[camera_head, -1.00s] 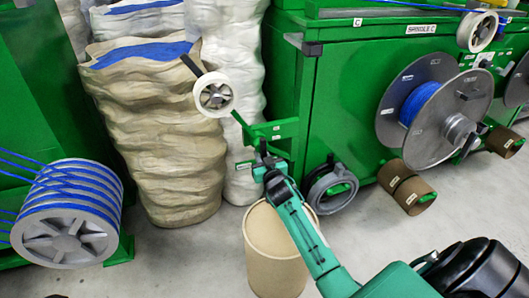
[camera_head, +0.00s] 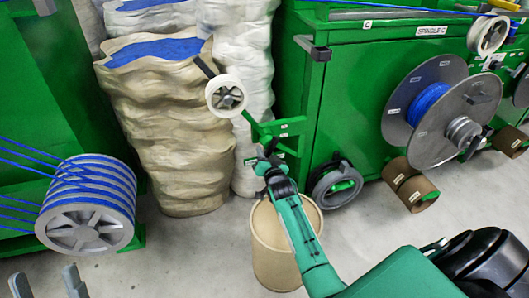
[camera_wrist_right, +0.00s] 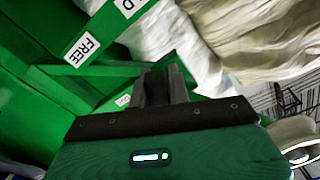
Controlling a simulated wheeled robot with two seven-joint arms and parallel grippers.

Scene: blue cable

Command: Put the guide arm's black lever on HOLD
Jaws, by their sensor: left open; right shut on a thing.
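The green guide arm (camera_head: 283,127) juts from the machine and carries a white roller (camera_head: 227,95). My right gripper (camera_head: 266,164) is at the guide arm's lower end, shut on the black lever, which it mostly hides. In the right wrist view the fingers (camera_wrist_right: 163,80) close around the dark lever (camera_wrist_right: 155,88). There a FREE label (camera_wrist_right: 82,48) shows at upper left, and a label ending in D (camera_wrist_right: 127,5) is cut off at the top edge. I cannot tell which label the lever points to. My left gripper (camera_head: 47,284) is open and empty at the bottom left.
A tan drum (camera_head: 272,255) stands just below my right gripper. A large grey reel (camera_head: 440,115) is on the green machine at right. A spool with blue cable (camera_head: 87,205) is at left, by wrapped stacks (camera_head: 165,120). Grey floor is clear at lower middle.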

